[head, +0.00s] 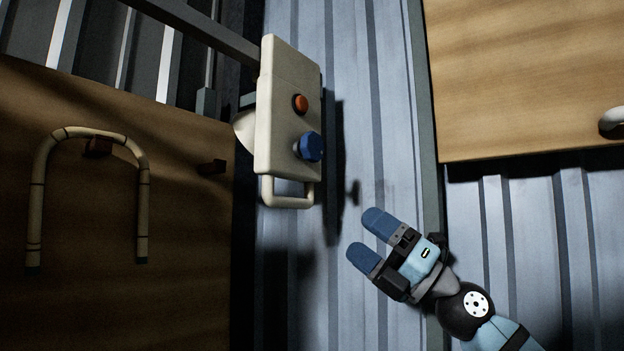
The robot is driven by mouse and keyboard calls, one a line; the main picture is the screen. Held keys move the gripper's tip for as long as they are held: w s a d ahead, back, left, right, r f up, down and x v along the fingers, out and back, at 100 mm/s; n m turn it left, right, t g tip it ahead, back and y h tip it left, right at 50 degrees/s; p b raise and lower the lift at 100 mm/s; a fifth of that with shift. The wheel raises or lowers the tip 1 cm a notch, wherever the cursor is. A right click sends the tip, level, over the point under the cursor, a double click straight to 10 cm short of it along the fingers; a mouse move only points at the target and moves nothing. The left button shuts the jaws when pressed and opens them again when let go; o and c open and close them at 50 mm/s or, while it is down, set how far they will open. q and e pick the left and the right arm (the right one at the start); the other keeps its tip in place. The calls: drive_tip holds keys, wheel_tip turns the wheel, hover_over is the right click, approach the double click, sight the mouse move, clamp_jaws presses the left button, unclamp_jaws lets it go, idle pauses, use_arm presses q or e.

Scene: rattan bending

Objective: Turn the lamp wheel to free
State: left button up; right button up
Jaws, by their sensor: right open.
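A cream lamp head (287,105) hangs on a grey arm in the upper middle of the head view. My left gripper is not in view.
A wooden board (190,290) at left carries a bent rattan piece (92,131) around small dark pegs. Another wooden panel (530,70) fills the upper right, with a pale curved piece (612,119) at its edge. The grey arm (205,27) runs to the upper left.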

wheel_tip(320, 180, up, 10)
drive_tip(key=n+g+h, duration=0.1)
drive_tip(key=n+h, duration=0.4)
drive_tip(key=t+h, duration=0.3)
drive_tip(key=h, duration=0.1)
approach(317, 143)
drive_tip(key=p+x, duration=0.4)
drive_tip(key=x, duration=0.5)
drive_tip(key=shift+w+a, duration=0.2)
drive_tip(key=shift+a, duration=0.15)
drive_tip(key=shift+w+a+f+p, duration=0.1)
drive_tip(key=shift+w+a+p, duration=0.35)
drive_tip(key=shift+a, duration=0.1)
drive_tip(key=shift+c, duration=0.5)
drive_tip(key=c, duration=0.8)
